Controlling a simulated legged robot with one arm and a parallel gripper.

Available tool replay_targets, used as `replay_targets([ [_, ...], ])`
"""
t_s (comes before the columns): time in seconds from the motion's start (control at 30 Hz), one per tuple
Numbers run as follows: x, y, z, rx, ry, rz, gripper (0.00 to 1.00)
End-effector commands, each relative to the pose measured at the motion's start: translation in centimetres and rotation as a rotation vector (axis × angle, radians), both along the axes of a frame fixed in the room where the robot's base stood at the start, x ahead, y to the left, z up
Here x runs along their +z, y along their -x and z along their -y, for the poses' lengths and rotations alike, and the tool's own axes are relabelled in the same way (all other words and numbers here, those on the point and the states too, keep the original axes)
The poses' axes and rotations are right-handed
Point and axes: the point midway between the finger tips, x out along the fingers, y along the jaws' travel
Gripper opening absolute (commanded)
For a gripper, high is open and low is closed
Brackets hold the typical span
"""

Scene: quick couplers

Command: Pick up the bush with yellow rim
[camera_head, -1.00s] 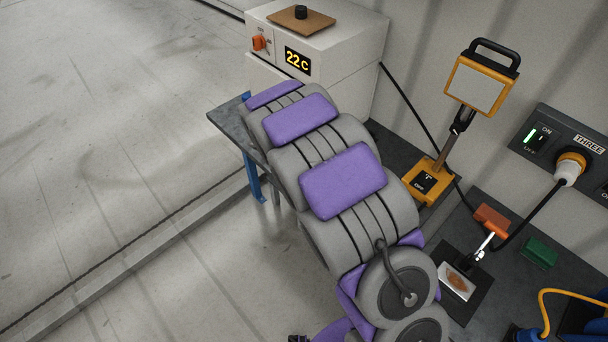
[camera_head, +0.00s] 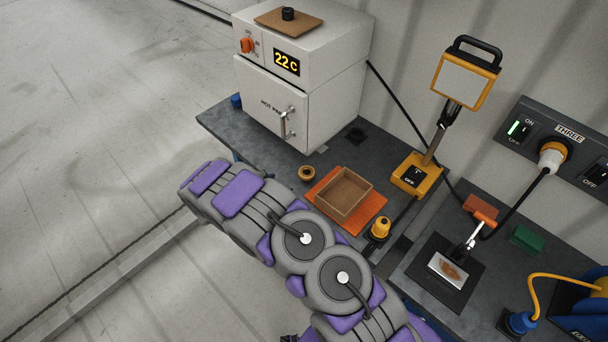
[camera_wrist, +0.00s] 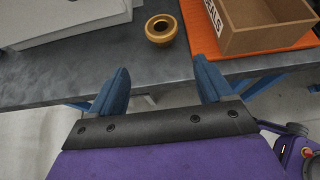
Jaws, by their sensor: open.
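The bush with a yellow rim (camera_head: 307,173) stands on the dark grey bench, in front of the oven and left of the orange mat. In the wrist view the bush (camera_wrist: 161,29) is a short round ring with a dark hole, near the bench's front edge. My gripper (camera_wrist: 161,84) is open and empty, its two blue fingers pointing towards the bench edge. The bush lies beyond the fingertips, roughly midway between them in the picture. In the head view my arm hides the gripper.
A brown open box (camera_head: 345,192) sits on an orange mat (camera_head: 371,207) right of the bush. A white oven (camera_head: 290,95) stands behind. A yellow-topped piece (camera_head: 380,228) and a yellow lamp (camera_head: 418,176) are further right. Bare bench (camera_head: 240,127) lies left of the bush.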

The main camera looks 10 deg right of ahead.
Motion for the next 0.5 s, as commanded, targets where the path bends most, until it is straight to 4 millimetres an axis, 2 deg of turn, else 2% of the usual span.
replay_targets([
  [0.1,-1.4,-1.2,2.0,-0.007,0.000,-0.002,0.80],
  [0.3,-3.2,-3.1,4.5,-0.007,0.003,-0.001,0.80],
  [0.5,-4.4,-4.6,6.2,-0.004,0.003,0.001,0.80],
])
